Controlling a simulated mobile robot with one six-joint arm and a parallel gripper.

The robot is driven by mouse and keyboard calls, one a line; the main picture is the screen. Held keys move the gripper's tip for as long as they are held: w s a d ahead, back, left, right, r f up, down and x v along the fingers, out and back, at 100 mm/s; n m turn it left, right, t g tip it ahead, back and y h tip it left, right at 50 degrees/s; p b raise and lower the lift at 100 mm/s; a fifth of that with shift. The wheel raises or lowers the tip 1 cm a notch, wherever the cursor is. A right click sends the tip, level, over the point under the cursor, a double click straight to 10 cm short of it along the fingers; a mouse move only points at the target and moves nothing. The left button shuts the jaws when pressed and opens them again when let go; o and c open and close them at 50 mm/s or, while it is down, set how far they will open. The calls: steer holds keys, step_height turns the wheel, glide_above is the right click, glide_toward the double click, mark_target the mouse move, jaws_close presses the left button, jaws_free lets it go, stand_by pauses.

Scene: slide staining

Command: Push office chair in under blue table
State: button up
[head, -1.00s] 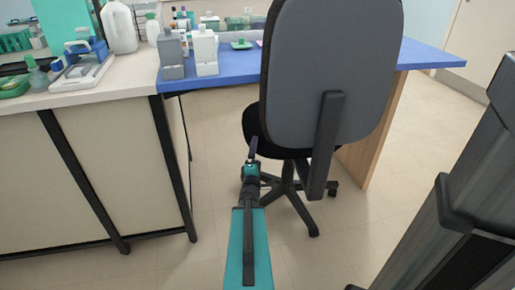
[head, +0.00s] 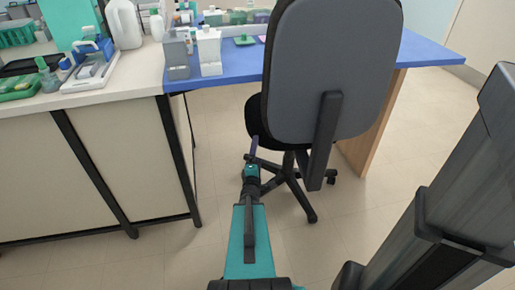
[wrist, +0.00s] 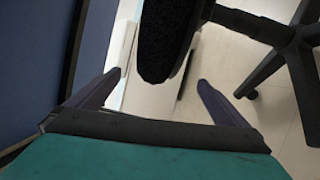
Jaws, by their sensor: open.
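The office chair (head: 330,70) stands in front of the blue table (head: 430,50), its grey backrest toward me. Its black seat (head: 255,125) is partly hidden by the backrest and reaches toward the table edge. Its black five-star base (head: 290,180) is on the floor. My gripper (head: 253,147) is low at the left of the chair, near the seat's left side. In the wrist view my gripper (wrist: 160,80) is open and empty, with the dark seat edge (wrist: 165,45) ahead between its fingers and the chair base (wrist: 280,45) to the right. I cannot tell whether they touch.
A wooden table panel (head: 360,150) stands behind the chair.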

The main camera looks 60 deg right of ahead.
steer(key=shift+s+a+p, duration=0.25)
steer(key=shift+a+p, duration=0.35)
stand_by(0.3)
